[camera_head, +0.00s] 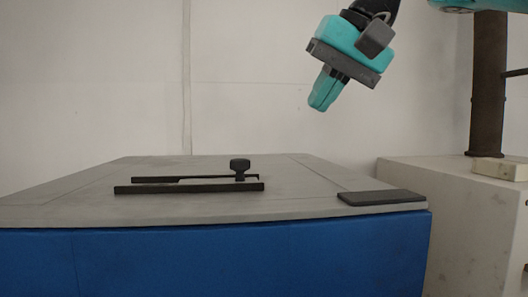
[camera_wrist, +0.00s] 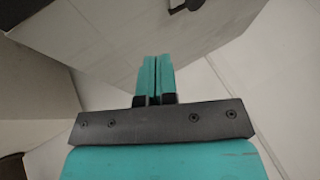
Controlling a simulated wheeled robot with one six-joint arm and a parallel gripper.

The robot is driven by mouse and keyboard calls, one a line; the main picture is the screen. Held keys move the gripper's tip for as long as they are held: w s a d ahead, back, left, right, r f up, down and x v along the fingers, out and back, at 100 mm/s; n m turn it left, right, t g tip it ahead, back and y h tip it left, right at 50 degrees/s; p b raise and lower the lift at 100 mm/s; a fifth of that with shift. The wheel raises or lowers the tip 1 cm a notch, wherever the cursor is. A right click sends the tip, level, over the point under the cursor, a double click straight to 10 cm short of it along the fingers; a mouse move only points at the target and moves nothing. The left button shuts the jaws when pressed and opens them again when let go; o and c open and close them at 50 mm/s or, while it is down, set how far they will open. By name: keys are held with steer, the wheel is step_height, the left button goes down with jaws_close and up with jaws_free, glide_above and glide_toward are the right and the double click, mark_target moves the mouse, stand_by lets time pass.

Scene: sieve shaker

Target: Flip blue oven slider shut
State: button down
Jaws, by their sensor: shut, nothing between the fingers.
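The blue oven (camera_head: 230,262) has a grey top (camera_head: 80,196). On this top, a dark slider knob (camera_head: 240,166) stands near the right end of two parallel black rails (camera_head: 188,188). My gripper (camera_head: 320,104) hangs in the air above and to the right of the knob, well apart from it. Its teal fingers are shut and empty; in the wrist view my gripper (camera_wrist: 156,60) shows the fingers side by side with a thin seam between them. A dark piece at the top edge of the wrist view is cut off and unclear.
A flat dark plate (camera_head: 381,197) lies at the right front corner of the oven top. A white cabinet (camera_head: 455,210) stands to the right with a small pale block (camera_head: 500,169) on it.

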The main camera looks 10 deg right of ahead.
steer(key=b, duration=0.8)
glide_toward(248, 179)
steer(key=d+f, duration=0.1)
steer(key=w+d+f, duration=0.1)
steer(key=f, duration=0.1)
steer(key=shift+w+d+f, duration=0.1)
steer(key=shift+f, duration=0.25)
steer(key=a, duration=0.2)
steer(key=shift+w+a+b, duration=0.2)
steer(key=shift+a+b, duration=0.05)
steer(key=shift+b, duration=0.1)
steer(key=shift+w+a+r, duration=0.1)
steer(key=shift+a, duration=0.6)
